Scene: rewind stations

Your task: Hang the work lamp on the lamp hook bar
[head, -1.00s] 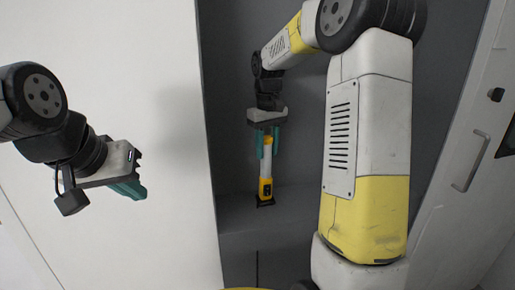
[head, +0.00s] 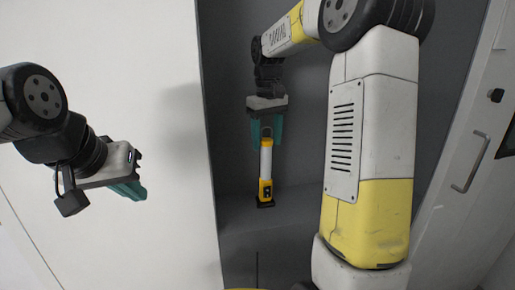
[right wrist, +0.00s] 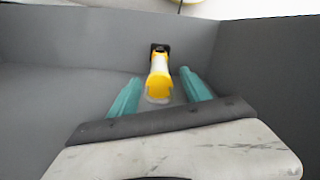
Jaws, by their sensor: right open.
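The work lamp (head: 265,165) has a white tube, yellow ends, a black base and a thin dark loop at its top. It stands upright on the grey shelf inside the recess. My right gripper (head: 266,142) is open at the lamp's top, its teal fingers pointing down. In the right wrist view the lamp (right wrist: 159,70) shows between the two spread fingers, with a gap on each side. My left gripper (head: 140,190) hangs in front of the white panel, well left of the lamp; its finger opening cannot be made out. I see no lamp hook bar.
The grey shelf (head: 300,200) is otherwise bare where it shows. The recess wall (head: 225,90) rises beside the white panel (head: 165,60) on the left. A white door with a handle (head: 468,165) stands at the right. My right arm hides part of the recess.

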